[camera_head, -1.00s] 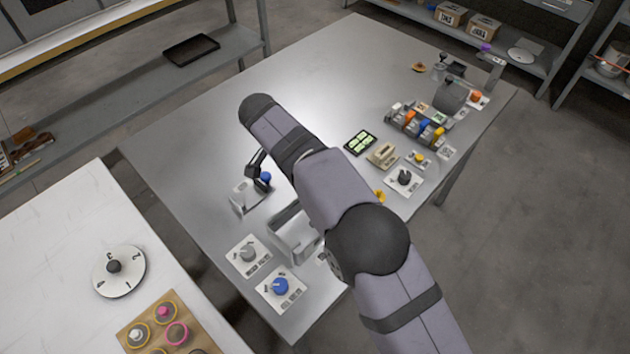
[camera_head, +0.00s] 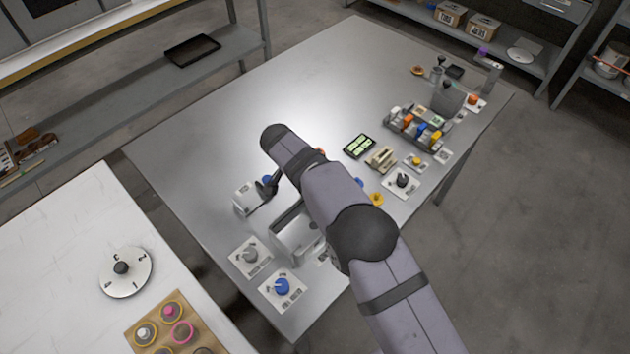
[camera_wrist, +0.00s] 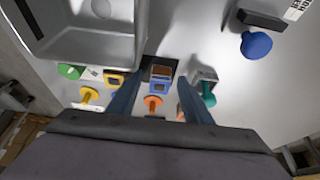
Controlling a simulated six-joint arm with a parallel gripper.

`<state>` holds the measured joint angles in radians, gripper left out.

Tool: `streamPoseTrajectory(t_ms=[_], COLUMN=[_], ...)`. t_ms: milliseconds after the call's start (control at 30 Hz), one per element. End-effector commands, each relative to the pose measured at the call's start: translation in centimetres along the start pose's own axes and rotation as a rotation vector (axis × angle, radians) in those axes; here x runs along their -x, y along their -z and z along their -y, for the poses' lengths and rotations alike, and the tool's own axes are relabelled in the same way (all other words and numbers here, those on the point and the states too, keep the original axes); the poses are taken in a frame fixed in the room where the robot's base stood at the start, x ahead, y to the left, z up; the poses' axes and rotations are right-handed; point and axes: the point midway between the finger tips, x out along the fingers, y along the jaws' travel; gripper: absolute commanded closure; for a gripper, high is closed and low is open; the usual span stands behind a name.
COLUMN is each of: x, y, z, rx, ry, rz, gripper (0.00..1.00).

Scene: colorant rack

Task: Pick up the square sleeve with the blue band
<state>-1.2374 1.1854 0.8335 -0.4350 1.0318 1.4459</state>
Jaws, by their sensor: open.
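In the wrist view, a small square sleeve with a blue band (camera_wrist: 157,87) stands on the grey table between my two fingers. Its upper part looks reddish brown. My gripper (camera_wrist: 160,97) is open, one finger on each side of the sleeve; I cannot tell whether either finger touches it. An orange peg stands just below the sleeve in the picture. In the head view my arm hides the sleeve and most of my gripper.
A yellow square sleeve (camera_wrist: 115,78) stands to the left and a grey one (camera_wrist: 204,75) to the right, both close to my fingers. A blue knob (camera_wrist: 256,45) is farther right.

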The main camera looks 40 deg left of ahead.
Motion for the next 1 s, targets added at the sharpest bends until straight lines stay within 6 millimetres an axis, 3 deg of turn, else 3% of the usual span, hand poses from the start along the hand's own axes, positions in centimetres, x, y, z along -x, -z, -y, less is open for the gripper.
streamPoseTrajectory(t_ms=[233,400,433,767,1000], x=[-0.1,-0.1,-0.1,0.1,2.3], y=[0.0,0.0,0.0,0.1,1.0], z=[0.0,0.0,0.0,0.0,0.1], rx=[-0.001,0.0,0.0,-0.001,-0.003], ry=[0.0,0.0,0.0,0.001,0.003], rz=[0.0,0.0,0.0,0.0,-0.001], gripper=[0.55,0.95,0.98,0.98,0.98])
